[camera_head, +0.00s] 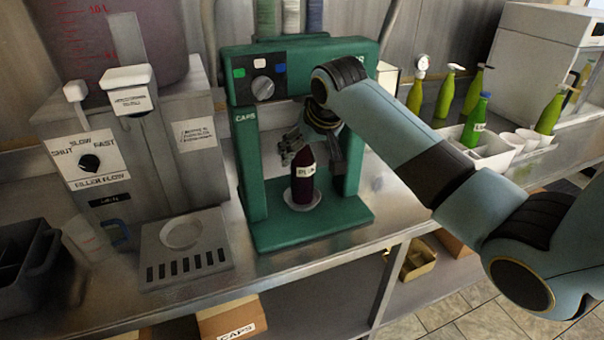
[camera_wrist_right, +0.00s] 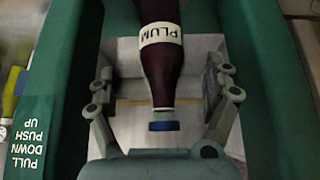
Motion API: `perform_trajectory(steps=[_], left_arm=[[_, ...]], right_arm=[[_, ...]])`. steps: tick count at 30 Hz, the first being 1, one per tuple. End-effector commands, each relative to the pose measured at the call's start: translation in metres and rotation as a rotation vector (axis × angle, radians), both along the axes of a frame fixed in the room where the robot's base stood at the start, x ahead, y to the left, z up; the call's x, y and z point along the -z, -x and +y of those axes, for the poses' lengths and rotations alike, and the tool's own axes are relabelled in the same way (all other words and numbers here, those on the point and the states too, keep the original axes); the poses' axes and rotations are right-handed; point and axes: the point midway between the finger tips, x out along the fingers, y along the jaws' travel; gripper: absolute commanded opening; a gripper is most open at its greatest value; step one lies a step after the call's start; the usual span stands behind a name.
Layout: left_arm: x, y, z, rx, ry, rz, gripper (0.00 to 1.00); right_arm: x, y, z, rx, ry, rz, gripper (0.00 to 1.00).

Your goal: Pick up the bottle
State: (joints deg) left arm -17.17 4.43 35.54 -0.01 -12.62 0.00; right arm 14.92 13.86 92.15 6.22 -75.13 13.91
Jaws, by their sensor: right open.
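A dark plum-coloured bottle (camera_head: 303,183) with a white label stands upright on a small white round plate (camera_head: 318,201) inside the green capper (camera_head: 250,175). My right gripper (camera_head: 314,157) reaches into the capper at the bottle's upper part. In the wrist view this gripper (camera_wrist_right: 162,88) is open, one finger on each side of the bottle, with visible gaps. The bottle's top is partly hidden by the gripper in the head view. My left gripper is not in view.
The capper's green uprights stand close on both sides of my right gripper. A steel filler (camera_head: 140,150) with a drip tray (camera_head: 187,255) is at left. Several green bottles and a white crate (camera_head: 485,152) are at right. A dark bin (camera_head: 35,265) sits far left.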

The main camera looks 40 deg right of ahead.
Motion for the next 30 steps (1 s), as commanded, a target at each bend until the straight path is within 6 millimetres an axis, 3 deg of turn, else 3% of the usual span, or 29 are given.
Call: perform_trajectory(steps=[9,18,30], left_arm=[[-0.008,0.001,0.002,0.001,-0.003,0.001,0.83],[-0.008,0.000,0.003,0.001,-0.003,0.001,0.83],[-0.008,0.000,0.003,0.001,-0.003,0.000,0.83]], right_arm=[[0.036,-0.022,-0.002,0.000,-0.001,0.003,0.84],[0.041,-0.025,-0.003,-0.001,0.001,0.000,0.84],[0.040,-0.025,-0.003,-0.001,0.000,0.001,0.33]])
